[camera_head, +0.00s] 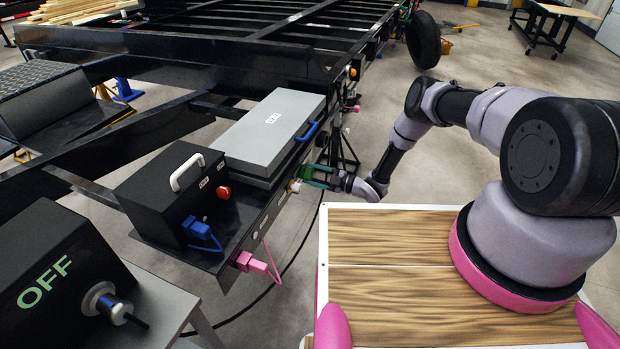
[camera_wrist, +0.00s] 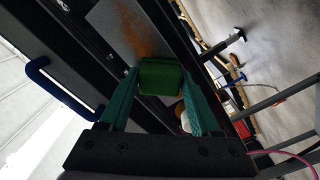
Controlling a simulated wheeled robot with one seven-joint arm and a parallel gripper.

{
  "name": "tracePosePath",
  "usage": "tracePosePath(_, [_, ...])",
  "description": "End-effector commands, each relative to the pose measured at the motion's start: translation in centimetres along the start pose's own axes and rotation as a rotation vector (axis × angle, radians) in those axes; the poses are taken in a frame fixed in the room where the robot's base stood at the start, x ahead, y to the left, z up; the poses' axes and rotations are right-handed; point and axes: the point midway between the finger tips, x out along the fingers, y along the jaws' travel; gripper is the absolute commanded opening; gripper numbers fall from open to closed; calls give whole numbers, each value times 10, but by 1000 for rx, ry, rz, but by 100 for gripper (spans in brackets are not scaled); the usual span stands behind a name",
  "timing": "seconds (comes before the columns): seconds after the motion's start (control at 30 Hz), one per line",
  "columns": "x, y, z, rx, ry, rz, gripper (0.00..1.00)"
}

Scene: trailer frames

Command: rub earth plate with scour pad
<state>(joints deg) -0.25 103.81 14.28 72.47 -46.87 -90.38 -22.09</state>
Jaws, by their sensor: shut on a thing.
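My gripper (camera_wrist: 160,95) is shut on a green scour pad (camera_wrist: 161,78), held between its two teal fingers. In the head view my gripper (camera_head: 318,176) reaches the side of the black trailer frame, with the pad (camera_head: 306,172) at the frame's face. A grey plate with an orange-brown rust patch (camera_wrist: 135,32), which looks like the earth plate, lies just beyond the pad in the wrist view. I cannot tell whether the pad touches it. In the head view the pad and fingers hide most of that spot.
A grey case (camera_head: 262,135) with a blue handle (camera_head: 308,130) sits on the frame above my gripper. Left of it stands a black box (camera_head: 165,185) with a white handle and blue plug. A pink plug (camera_head: 258,264) hangs below. Open floor lies right of the frame.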

Motion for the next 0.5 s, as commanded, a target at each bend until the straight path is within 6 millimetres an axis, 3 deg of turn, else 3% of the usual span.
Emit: tracePosePath(0.5, [2,23,25,1,-1,1,19])
